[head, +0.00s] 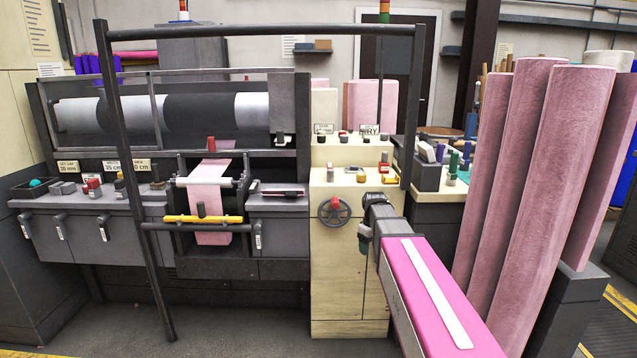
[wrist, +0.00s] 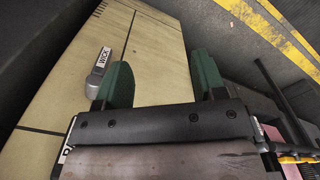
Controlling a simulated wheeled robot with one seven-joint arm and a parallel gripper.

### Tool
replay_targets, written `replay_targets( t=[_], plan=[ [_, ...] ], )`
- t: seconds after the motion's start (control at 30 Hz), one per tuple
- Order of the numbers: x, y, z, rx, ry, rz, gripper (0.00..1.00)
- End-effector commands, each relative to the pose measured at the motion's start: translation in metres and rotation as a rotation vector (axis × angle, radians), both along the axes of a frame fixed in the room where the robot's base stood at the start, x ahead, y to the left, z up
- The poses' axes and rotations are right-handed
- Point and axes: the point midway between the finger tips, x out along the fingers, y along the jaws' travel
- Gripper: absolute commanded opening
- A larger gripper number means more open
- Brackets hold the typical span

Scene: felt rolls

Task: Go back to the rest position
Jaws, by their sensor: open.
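My gripper (wrist: 161,78) is open, with its two green fingers apart and nothing between them in the wrist view. In the head view my gripper (head: 364,240) hangs pointing down in front of the cream cabinet (head: 345,285), just below and right of the black handwheel (head: 334,210). Only a small part of its green fingers shows there. My pink-covered arm reaches in from the lower right. The cream cabinet front (wrist: 60,95) also fills the left of the wrist view, with a labelled grey handle (wrist: 98,75) beside the left finger.
Tall pink felt rolls (head: 540,190) stand close right of my arm. A dark machine with a yellow bar (head: 202,219) and hanging pink felt (head: 212,225) stands left, behind a black frame (head: 140,200). Small coloured items lie on the counters. The floor (head: 250,335) in front is clear.

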Motion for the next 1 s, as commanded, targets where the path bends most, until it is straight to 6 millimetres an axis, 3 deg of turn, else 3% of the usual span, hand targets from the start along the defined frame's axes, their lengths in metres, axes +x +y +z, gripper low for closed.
replay_targets(
  t=[0.03,0.2,0.4,0.5,0.67,1.0],
  plan=[
    [-0.027,0.0,-0.018,0.0,0.004,-0.056,0.64],
    [-0.086,0.0,-0.067,0.001,0.004,-0.262,0.64],
    [-0.152,0.0,-0.109,0.001,0.002,-0.485,0.64],
    [-0.173,0.0,-0.121,0.002,0.0,-0.566,0.64],
    [-0.19,0.0,-0.131,0.002,-0.002,-0.635,0.64],
    [-0.191,0.0,-0.132,0.003,-0.003,-0.647,0.64]
  ],
)
